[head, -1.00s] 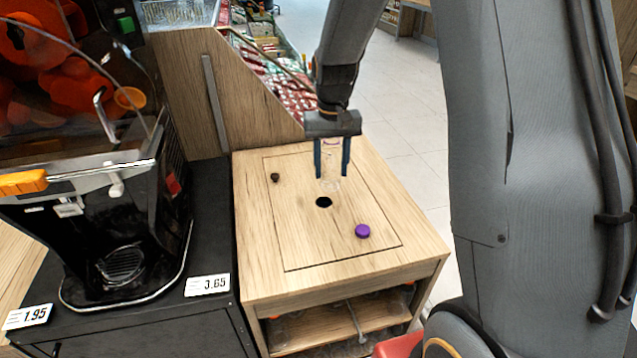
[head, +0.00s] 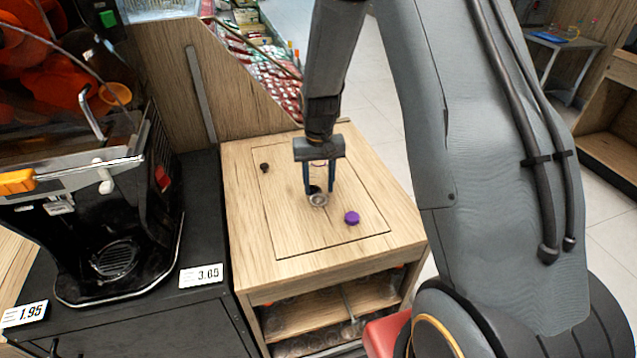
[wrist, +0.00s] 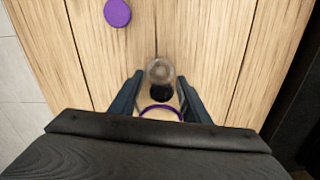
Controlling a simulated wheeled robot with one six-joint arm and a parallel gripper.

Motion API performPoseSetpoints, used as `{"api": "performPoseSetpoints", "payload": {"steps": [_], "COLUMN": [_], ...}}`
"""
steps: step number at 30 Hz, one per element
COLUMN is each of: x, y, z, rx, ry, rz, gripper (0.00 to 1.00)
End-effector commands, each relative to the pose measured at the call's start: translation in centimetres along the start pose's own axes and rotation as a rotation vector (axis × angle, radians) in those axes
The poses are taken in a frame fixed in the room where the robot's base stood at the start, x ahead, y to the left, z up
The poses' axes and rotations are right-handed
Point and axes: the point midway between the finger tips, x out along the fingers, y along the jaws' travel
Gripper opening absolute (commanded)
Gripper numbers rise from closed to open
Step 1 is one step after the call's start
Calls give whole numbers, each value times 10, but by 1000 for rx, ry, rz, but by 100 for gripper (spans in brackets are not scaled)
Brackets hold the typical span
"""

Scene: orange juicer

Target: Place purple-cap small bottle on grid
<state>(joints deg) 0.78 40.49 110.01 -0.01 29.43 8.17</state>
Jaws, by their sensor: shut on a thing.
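My gripper (head: 319,192) is shut on a small clear bottle (head: 318,199) with a purple ring at its mouth; the bottle also shows in the wrist view (wrist: 160,72). It is held upright over the wooden cabinet top (head: 265,225), close to a dark round hole (head: 314,188). I cannot tell whether its base touches the wood. A loose purple cap (head: 352,218) lies on the top, right of the bottle; it also shows in the wrist view (wrist: 117,13). A round ridged grid (head: 116,256) sits in the juicer's base, apart from my gripper.
The black and orange juicer (head: 70,230) stands left on a dark counter with price tags. A small dark knob (head: 264,167) is on the cabinet top. A wooden side panel (head: 170,85) rises behind. The front of the cabinet top is clear.

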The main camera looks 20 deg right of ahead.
Motion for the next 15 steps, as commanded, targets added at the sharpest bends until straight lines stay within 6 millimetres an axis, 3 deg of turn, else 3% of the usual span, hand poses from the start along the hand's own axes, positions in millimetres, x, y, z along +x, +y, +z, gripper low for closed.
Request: {"api": "performPoseSetpoints", "payload": {"steps": [5, 6, 9, 15], "x": [4, 4, 4, 3], "y": [0, 0, 0, 0], "z": [0, 0, 0, 0], "rx": [0, 0, 0, 0], "ry": [-1, -1, -1, -1], "rz": [0, 0, 0, 0], "gripper": [21, 44, 61, 61]}}
